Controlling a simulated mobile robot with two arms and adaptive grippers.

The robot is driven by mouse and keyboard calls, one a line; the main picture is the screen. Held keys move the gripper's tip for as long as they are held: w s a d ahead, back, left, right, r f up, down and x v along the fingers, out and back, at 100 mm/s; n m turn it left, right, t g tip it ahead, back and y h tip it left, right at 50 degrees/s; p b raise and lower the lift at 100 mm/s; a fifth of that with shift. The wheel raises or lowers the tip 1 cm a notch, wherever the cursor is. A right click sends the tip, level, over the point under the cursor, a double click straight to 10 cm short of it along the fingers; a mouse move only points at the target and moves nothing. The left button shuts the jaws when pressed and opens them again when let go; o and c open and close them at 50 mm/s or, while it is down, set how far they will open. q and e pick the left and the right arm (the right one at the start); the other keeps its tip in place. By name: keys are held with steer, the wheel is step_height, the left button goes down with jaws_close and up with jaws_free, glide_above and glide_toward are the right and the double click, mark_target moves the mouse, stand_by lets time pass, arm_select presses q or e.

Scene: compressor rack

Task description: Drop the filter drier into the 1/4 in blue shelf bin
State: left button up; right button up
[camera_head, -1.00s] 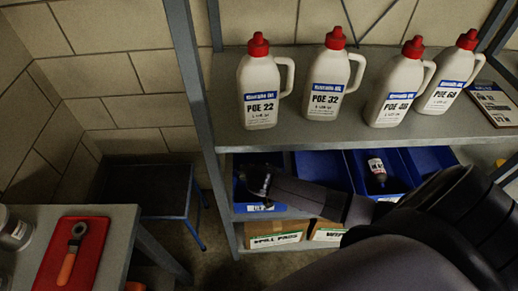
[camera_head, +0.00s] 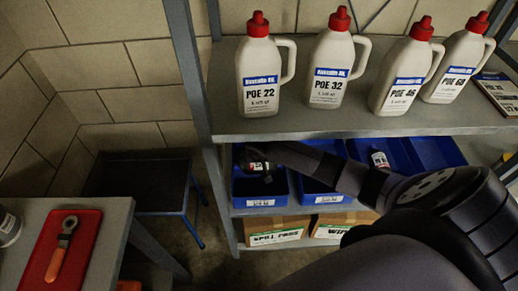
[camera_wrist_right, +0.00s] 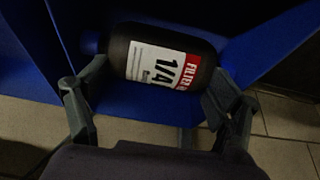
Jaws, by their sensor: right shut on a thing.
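The filter drier (camera_wrist_right: 160,62) is a black cylinder with a white and red label reading 1/4. My right gripper (camera_wrist_right: 155,105) is shut on it, one finger on each side, in the right wrist view. In the head view my right gripper (camera_head: 260,170) reaches in from the right over the leftmost blue shelf bin (camera_head: 262,202), on the lower shelf. That bin's front label is too small to read. The wrist view shows blue bin walls (camera_wrist_right: 265,50) around the drier; I cannot tell how deep it sits. My left gripper is not in view.
Several more blue bins (camera_head: 322,198) stand to the right; one holds another labelled bottle-like item (camera_head: 379,160). White oil bottles (camera_head: 262,80) stand on the shelf above (camera_head: 300,124). Cardboard boxes (camera_head: 275,232) sit below. A table with a red tray (camera_head: 85,225) is at left.

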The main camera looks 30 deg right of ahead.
steer(key=shift+f, duration=0.5)
steer(key=o, duration=1.4)
steer(key=v, duration=0.2)
steer(key=shift+w+r, duration=0.1)
steer(key=shift+r, duration=0.3)
steer(key=s+a, duration=0.2)
steer(key=s, duration=0.1)
steer(key=s+a, duration=0.2)
steer(key=s, duration=0.1)
steer(key=s+a+p, duration=0.1)
steer(key=s+a, duration=0.1)
steer(key=s, duration=0.2)
steer(key=shift+s+a+f, duration=0.1)
steer(key=shift+a+f, duration=0.05)
